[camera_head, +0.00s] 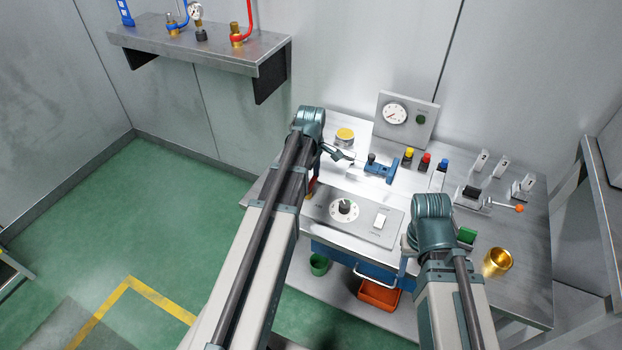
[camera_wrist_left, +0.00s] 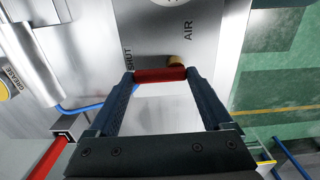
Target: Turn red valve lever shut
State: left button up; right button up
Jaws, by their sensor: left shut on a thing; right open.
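In the left wrist view, the red valve lever (camera_wrist_left: 160,76) lies crosswise between the fingertips of my left gripper (camera_wrist_left: 159,82), which is shut on it. A brassy yellow part (camera_wrist_left: 176,61) sits just behind the lever. The metal plate (camera_wrist_left: 190,30) beyond it is marked SHUT and AIR, with SHUT near the left fingertip. In the head view my left arm reaches over the left part of the bench, and its jaws are hidden. My right gripper (camera_head: 433,222) is over the front right of the bench, apart from the lever; its fingers are mostly hidden.
The bench (camera_head: 530,265) holds a gauge panel (camera_head: 407,118), a blue fixture (camera_head: 381,169), a dial panel (camera_head: 352,212) and a brass cup (camera_head: 497,262). A wall shelf (camera_head: 200,45) carries valves and pipes. A blue hose (camera_wrist_left: 75,109) runs near my left finger.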

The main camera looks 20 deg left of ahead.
aim_at(311, 183)
pick_arm(q)
jog(key=o, duration=1.2)
jog(key=shift+c, duration=0.2)
jog(key=shift+r, duration=0.15)
notch_tip(311, 183, up, 14)
jog(key=p, duration=1.3)
jog(key=shift+f+p, duration=0.25)
jog(key=shift+p, duration=0.15)
jog(key=s+d+m, duration=0.8)
jog(key=d+m, duration=0.2)
jog(key=d, duration=0.1)
jog(key=s+d+m+y, duration=0.1)
jog(key=s+d+m, duration=0.8)
jog(key=d+m, duration=0.2)
jog(key=shift+d+m, duration=0.2)
jog(key=shift+m, duration=0.1)
